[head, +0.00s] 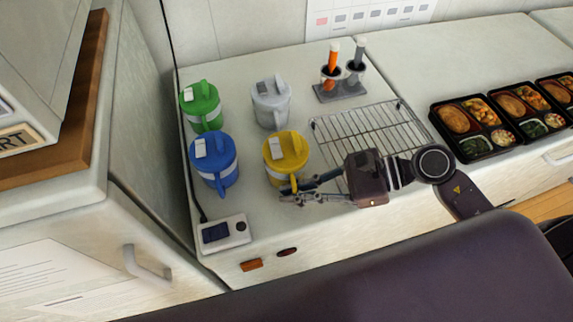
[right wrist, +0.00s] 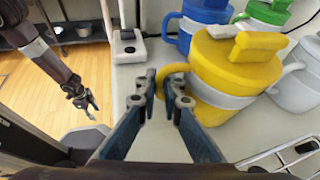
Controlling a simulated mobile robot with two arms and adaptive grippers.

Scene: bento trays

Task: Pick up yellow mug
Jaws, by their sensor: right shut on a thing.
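The yellow mug (head: 288,160) has a lid and a pale band and stands upright on the counter. Its handle points toward my right gripper (head: 287,190), which reaches in from the right at the mug's near side. In the right wrist view the mug (right wrist: 238,65) is at the upper right. There the fingertips of my right gripper (right wrist: 167,88) are at the yellow handle, shut on it. The grip itself is partly hidden by the fingers. My left gripper (right wrist: 84,102) shows only in the right wrist view, small, above the floor and away from the mugs; its opening is unclear.
A blue mug (head: 215,170) stands close left of the yellow one. Green (head: 203,110) and white (head: 270,110) mugs stand behind. A wire rack (head: 335,135) is to the right. A utensil holder (head: 340,92) stands at the back, and a small device (head: 222,234) near the front edge.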

